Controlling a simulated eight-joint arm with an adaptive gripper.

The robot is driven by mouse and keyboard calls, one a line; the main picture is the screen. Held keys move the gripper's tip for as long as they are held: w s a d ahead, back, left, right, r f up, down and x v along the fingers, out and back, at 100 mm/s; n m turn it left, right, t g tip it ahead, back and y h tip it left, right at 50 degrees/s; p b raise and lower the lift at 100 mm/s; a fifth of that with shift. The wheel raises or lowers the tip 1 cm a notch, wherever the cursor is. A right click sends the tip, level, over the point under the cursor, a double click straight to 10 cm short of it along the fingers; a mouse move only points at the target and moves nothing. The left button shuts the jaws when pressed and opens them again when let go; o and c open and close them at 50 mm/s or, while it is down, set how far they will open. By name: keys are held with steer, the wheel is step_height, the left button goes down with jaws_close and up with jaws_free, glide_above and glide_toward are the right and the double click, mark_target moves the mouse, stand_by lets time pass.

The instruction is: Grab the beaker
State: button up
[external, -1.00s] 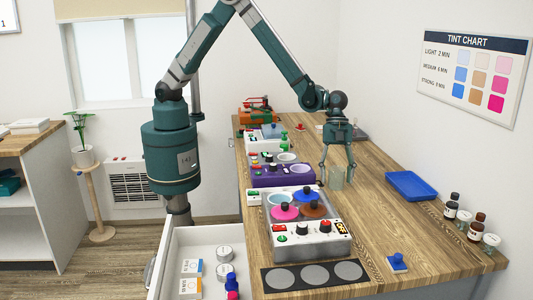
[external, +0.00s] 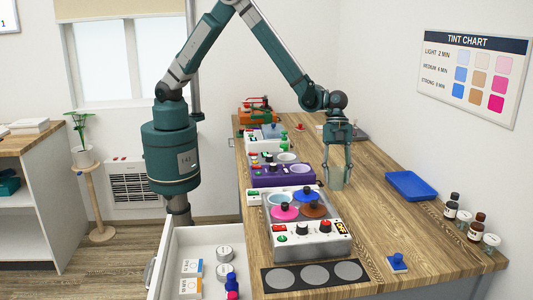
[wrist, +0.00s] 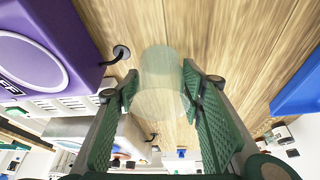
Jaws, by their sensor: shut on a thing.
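The beaker (external: 336,178) is a clear, faintly greenish glass cylinder over the wooden worktop, right of the purple unit. My gripper (external: 336,172) comes down on it from above, with a finger on each side. In the wrist view the beaker (wrist: 161,82) sits between the two green ribbed pads of my gripper (wrist: 161,92), and the pads are against its sides. My gripper is shut on the beaker. I cannot tell whether the beaker's base touches the worktop.
The purple unit (external: 270,176) and the white tinting unit (external: 310,241) with coloured lids stand left and in front. A blue tray (external: 410,185) lies to the right. Small brown bottles (external: 451,206) stand near the right edge. The worktop (external: 365,225) between is clear.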

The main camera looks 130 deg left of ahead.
steer(key=shift+r, duration=0.15)
step_height(320, 180, up, 10)
stand_by(0.7)
